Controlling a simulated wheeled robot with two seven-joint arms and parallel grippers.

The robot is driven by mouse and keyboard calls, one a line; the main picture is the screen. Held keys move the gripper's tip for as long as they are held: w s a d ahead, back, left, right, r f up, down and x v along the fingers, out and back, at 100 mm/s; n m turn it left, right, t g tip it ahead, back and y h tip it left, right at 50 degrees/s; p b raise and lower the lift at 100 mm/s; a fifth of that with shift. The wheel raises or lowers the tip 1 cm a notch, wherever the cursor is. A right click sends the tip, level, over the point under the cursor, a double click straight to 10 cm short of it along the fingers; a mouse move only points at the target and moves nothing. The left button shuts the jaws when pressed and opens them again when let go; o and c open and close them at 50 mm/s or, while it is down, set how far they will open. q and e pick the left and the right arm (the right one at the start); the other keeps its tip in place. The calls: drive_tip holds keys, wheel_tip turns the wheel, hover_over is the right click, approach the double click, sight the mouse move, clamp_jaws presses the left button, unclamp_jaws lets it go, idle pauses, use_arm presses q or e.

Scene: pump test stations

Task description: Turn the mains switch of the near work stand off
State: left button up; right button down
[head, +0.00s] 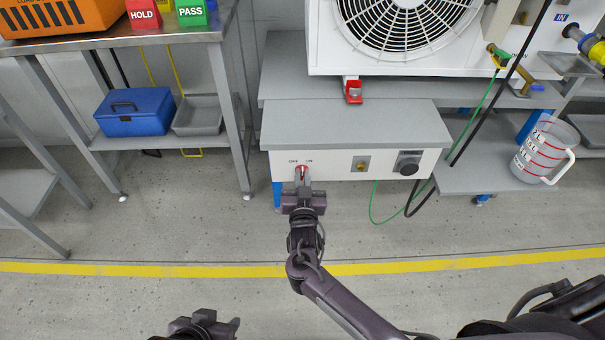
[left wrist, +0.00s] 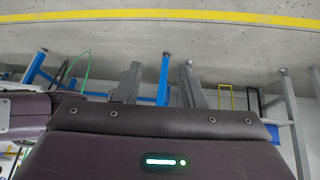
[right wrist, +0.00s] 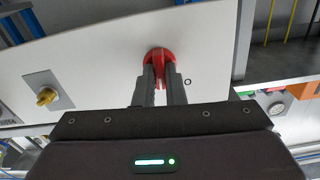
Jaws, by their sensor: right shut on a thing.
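The near work stand (head: 345,125) has a white front panel with a red mains switch (head: 302,168) at its left end, under the marks OFF and ON. My right gripper (head: 302,178) is at the panel, shut on the red switch knob; the knob also shows between its fingertips in the right wrist view (right wrist: 158,54). An O mark is beside the knob there. The fingers hide part of the knob, so its exact setting is hard to tell. My left gripper (head: 206,322) is low at the bottom of the head view, open and empty, away from the stand.
A yellow-brass knob (head: 361,164) and a black round socket (head: 408,163) are further right on the panel. A fan unit (head: 400,35) stands behind. A measuring jug (head: 543,150) is on the right shelf. A bench with a blue toolbox (head: 135,111) is at left. The floor in front is clear.

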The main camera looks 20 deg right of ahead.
drive_tip(key=n+p, duration=0.2)
drive_tip(key=n, duration=0.1)
drive_tip(key=shift+a+r, duration=0.1)
drive_tip(key=shift+r, duration=0.05)
use_arm(q)
drive_tip(key=shift+s+a+r+n+g+y+p, duration=0.15)
drive_tip(key=shift+s+a+g+y+p, duration=0.15)
drive_tip(key=shift+a, duration=0.45)
drive_tip(key=shift+s+a+r+n+g+y+p, duration=0.15)
drive_tip(key=shift+a+g+y, duration=0.25)
drive_tip(key=shift+a, duration=0.35)
drive_tip(key=shift+s+a+r+n+g+y+p, duration=0.15)
drive_tip(key=shift+s+a+g+y+p, duration=0.2)
drive_tip(key=shift+a, duration=0.4)
use_arm(e)
drive_tip(key=shift+w+n, duration=0.1)
drive_tip(key=shift+n, duration=1.9)
use_arm(q)
drive_tip(key=shift+w, duration=0.1)
use_arm(e)
drive_tip(key=c, duration=1.5)
unclamp_jaws()
drive_tip(key=shift+a, duration=0.1)
